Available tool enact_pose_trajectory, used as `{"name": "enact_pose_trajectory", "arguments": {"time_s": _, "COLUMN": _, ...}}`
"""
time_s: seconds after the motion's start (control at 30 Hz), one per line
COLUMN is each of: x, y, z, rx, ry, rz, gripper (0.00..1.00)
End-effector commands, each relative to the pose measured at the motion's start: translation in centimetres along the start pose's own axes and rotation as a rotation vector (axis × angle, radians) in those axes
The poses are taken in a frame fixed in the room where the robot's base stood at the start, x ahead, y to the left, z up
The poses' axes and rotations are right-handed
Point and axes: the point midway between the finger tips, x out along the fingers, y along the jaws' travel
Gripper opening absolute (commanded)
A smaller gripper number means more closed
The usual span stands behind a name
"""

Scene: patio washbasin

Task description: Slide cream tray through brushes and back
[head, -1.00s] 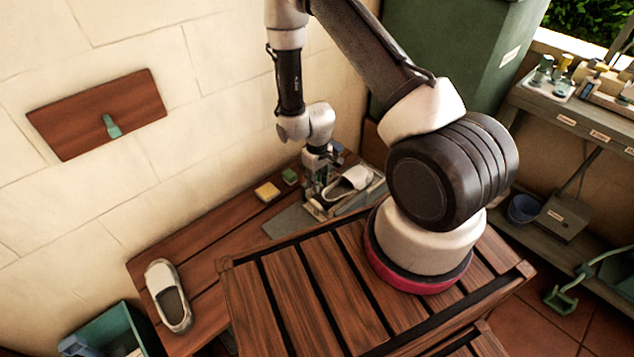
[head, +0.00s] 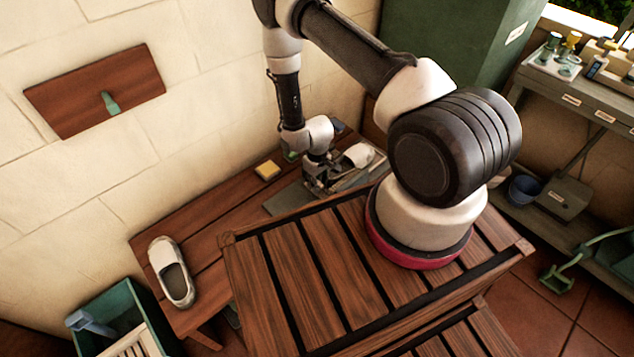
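A pale tray-like base (head: 372,168) lies at the far right end of the wooden bench, partly behind my arm. A white shoe (head: 358,155) sits on it, partly covered by my gripper. My gripper (head: 325,188) points down at the left side of this base and shoe. It is small and dark here, so I cannot tell whether its fingers are open or touch the tray. A flat grey plate (head: 287,198) lies just left of it. I cannot make out the brushes clearly.
A second white shoe (head: 171,271) lies on the bench (head: 215,245) at left. A yellow sponge (head: 267,170) and a green one (head: 291,156) lie near the wall. A slatted wooden table (head: 315,270) stands in front. A green crate (head: 118,312) is at lower left.

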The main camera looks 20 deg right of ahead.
Motion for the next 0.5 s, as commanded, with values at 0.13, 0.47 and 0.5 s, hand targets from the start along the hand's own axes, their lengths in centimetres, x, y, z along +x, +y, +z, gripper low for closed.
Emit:
{"name": "enact_pose_trajectory", "arguments": {"time_s": 0.13, "x": -0.03, "y": 0.00, "z": -0.01, "rx": 0.000, "ry": 0.000, "rz": 0.000, "gripper": 0.25}}
{"name": "enact_pose_trajectory", "arguments": {"time_s": 0.47, "x": -0.05, "y": 0.00, "z": 0.00, "rx": 0.000, "ry": 0.000, "rz": 0.000, "gripper": 0.00}}
{"name": "enact_pose_trajectory", "arguments": {"time_s": 0.5, "x": -0.06, "y": -0.03, "z": -0.01, "rx": 0.000, "ry": 0.000, "rz": 0.000, "gripper": 0.00}}
